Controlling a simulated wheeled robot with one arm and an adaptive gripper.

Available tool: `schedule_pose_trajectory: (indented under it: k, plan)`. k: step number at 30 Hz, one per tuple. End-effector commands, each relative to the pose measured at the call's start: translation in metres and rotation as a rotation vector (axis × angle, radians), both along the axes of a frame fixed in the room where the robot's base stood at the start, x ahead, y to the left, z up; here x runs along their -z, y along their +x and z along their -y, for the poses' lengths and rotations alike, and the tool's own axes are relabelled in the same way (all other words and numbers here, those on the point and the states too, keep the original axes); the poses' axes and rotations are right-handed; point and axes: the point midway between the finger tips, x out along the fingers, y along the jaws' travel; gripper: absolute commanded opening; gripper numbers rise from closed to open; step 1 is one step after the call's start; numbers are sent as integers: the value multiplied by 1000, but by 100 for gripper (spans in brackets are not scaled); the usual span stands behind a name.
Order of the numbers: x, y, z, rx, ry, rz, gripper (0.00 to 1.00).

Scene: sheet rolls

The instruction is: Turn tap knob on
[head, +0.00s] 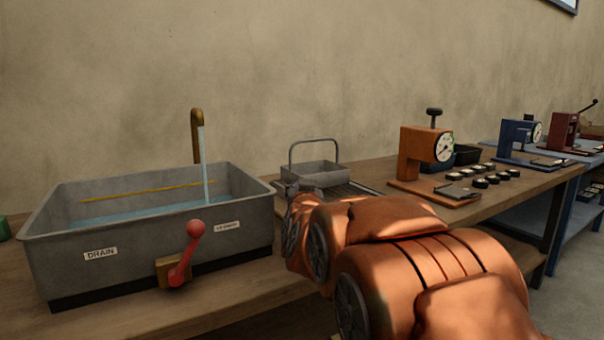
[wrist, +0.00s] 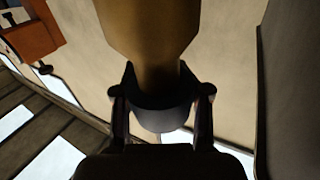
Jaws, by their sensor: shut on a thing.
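In the wrist view my gripper (wrist: 160,88) is shut on the tap knob (wrist: 160,112), a dark, round-edged piece below a wide brass-coloured body (wrist: 148,30). A finger lies on either side of it. In the head view my arm hides the knob and most of my gripper at the right of the grey sink (head: 60,262). The brass tap spout (head: 196,130) rises behind the sink, and a stream of water (head: 205,168) runs from it into the blue water (head: 130,212).
A red lever (head: 187,255) sticks out at the sink's front, beside a DRAIN label. A grey handled basket (head: 314,174) and an orange gauge press (head: 415,155) stand right along the wooden bench (head: 520,182). The wall is close behind.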

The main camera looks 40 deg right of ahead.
Motion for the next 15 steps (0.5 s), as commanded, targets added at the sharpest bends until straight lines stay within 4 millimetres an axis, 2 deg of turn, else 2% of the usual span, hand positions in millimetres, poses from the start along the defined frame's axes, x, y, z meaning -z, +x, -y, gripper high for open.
schedule_pose_trajectory:
  k: [1,15]
  plan:
    - [-4,0,0,11,-1,-1,7]
    - [-2,-1,0,65,2,3,7]
